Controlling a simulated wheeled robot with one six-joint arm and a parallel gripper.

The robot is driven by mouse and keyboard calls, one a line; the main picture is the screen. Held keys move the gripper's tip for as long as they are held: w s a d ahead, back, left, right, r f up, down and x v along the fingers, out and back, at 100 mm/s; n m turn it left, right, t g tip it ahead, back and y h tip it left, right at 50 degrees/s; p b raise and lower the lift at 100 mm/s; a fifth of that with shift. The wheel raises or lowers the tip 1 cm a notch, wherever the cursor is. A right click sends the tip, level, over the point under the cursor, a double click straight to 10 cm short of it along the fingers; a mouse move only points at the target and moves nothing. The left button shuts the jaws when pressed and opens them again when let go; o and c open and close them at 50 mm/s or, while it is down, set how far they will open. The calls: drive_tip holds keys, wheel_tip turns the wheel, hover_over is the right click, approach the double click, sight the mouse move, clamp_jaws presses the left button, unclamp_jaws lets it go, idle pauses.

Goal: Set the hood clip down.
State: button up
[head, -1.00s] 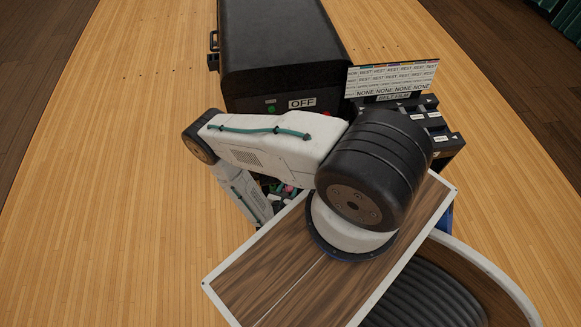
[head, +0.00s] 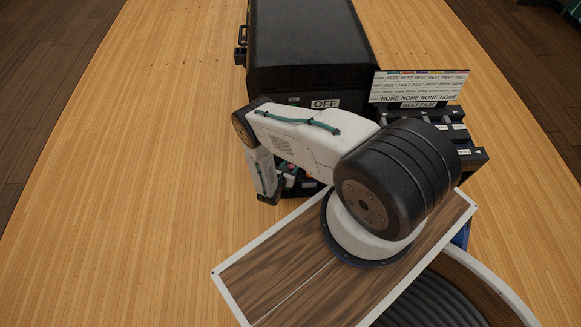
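I cannot make out a loose hood clip in the head view. The black hood (head: 310,35) stands at the top centre, its front face marked OFF. A small black latch-like fitting (head: 241,38) sits on its left side; I cannot tell whether this is a hood clip. My arm reaches to the left in front of the hood and its last visible links bend down near the hood's front left corner. My gripper's fingers are hidden, so whether they hold anything does not show.
A sign board (head: 420,87) with REST and NONE labels stands right of the hood, above a black stepped rack (head: 465,155) with white tags. Small coloured items (head: 293,178) show partly behind my arm. The wooden lane floor (head: 130,170) at left is clear.

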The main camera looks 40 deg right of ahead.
drive_tip(key=shift+f, duration=0.2)
drive_tip(key=o, duration=1)
drive_tip(key=shift+c, duration=0.2)
